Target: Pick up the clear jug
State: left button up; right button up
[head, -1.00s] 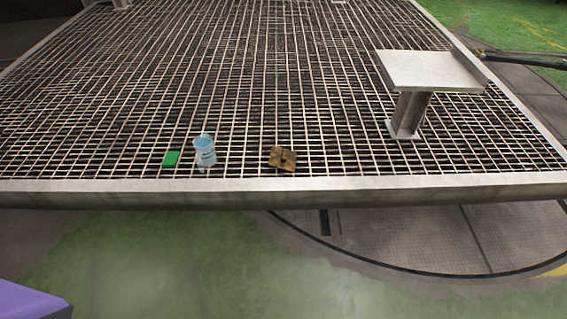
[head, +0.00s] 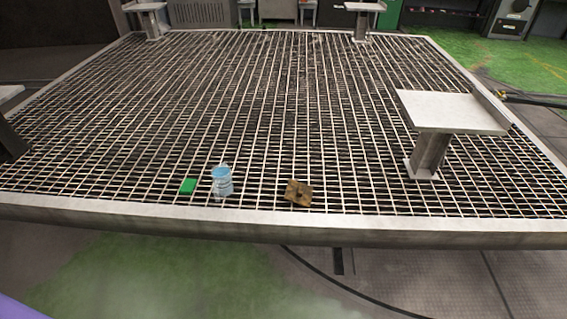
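The clear jug (head: 222,183) stands upright near the front edge of a large metal grating (head: 330,130). It looks see-through with a bluish rim and a pale marking on its side. A small green block (head: 188,186) lies just to its left, and a brown wooden-looking piece (head: 298,192) lies to its right with a gap between. Neither of my grippers is in view.
The grating's raised front rim (head: 300,222) runs across in front of the objects. A grey pedestal with a flat top (head: 450,112) stands on the right. Other pedestals stand at the far corners and left edge. The grating around the jug is mostly clear.

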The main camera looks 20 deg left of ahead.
aim_at(222, 186)
jog(key=i+j+u, duration=0.25)
jog(key=i+j, duration=0.35)
jog(key=j, duration=0.3)
jog(key=i+j+u, duration=0.3)
jog(key=i+j, duration=0.4)
jog(key=j, duration=0.1)
